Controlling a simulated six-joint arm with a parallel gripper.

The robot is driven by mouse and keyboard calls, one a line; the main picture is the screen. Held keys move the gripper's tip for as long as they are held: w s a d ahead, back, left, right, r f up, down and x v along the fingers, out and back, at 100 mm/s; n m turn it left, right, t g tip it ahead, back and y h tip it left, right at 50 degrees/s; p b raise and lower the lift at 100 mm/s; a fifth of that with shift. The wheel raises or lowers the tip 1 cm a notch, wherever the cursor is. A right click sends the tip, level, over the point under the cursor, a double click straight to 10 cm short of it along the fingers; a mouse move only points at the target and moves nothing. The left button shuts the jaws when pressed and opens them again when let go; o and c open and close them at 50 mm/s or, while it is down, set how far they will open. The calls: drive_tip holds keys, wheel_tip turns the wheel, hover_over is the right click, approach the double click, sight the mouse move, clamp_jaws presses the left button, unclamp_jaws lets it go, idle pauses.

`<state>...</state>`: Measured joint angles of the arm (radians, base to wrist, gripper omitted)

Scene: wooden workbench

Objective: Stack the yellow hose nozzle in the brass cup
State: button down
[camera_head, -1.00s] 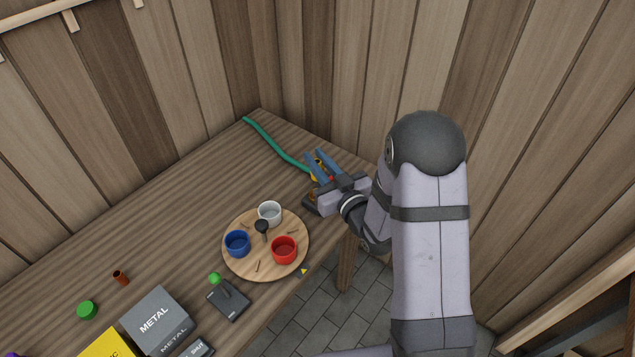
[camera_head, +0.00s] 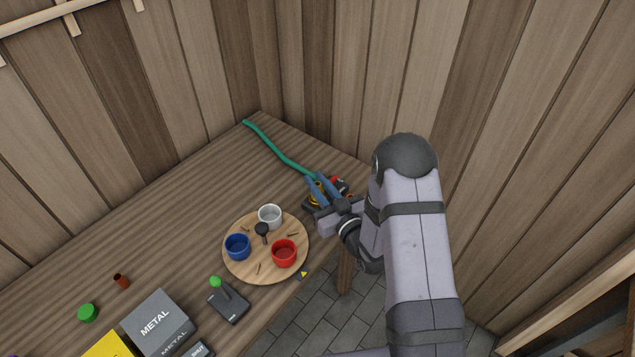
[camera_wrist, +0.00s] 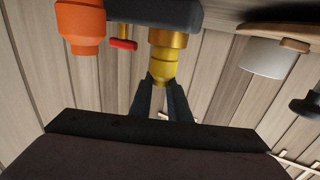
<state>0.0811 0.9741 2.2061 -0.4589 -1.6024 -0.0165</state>
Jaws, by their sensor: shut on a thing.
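The yellow hose nozzle (camera_wrist: 163,68) is between the fingertips of my gripper (camera_wrist: 162,90) in the wrist view. It meets a gold, brass-coloured round part (camera_wrist: 168,38) under a dark body; whether they touch or are fitted together I cannot tell.
A dark fixture with an orange part (camera_wrist: 80,25) and a red lever (camera_wrist: 123,44) is beside my gripper. A green hose (camera_head: 275,145) lies behind. A round wooden tray (camera_head: 240,270) holds white, blue and red cups. Metal boxes (camera_head: 158,318) stand at front left.

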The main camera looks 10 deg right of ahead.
drive_tip(key=shift+f, duration=0.1)
drive_tip(key=shift+f+b, duration=0.4)
drive_tip(key=shift+b, duration=0.05)
drive_tip(key=c, duration=1.7)
unclamp_jaws()
drive_tip(key=shift+r, duration=0.1)
drive_tip(key=shift+o, duration=0.2)
drive_tip(key=shift+r, duration=0.15)
drive_tip(key=shift+r+p, duration=0.25)
drive_tip(key=shift+p, duration=0.2)
drive_tip(key=shift+s+d+f, duration=0.15)
drive_tip(key=shift+s, duration=0.15)
drive_tip(key=b+v, duration=0.2)
drive_tip(key=v, duration=0.9)
drive_tip(key=shift+s, duration=0.2)
drive_tip(key=shift+w, duration=0.1)
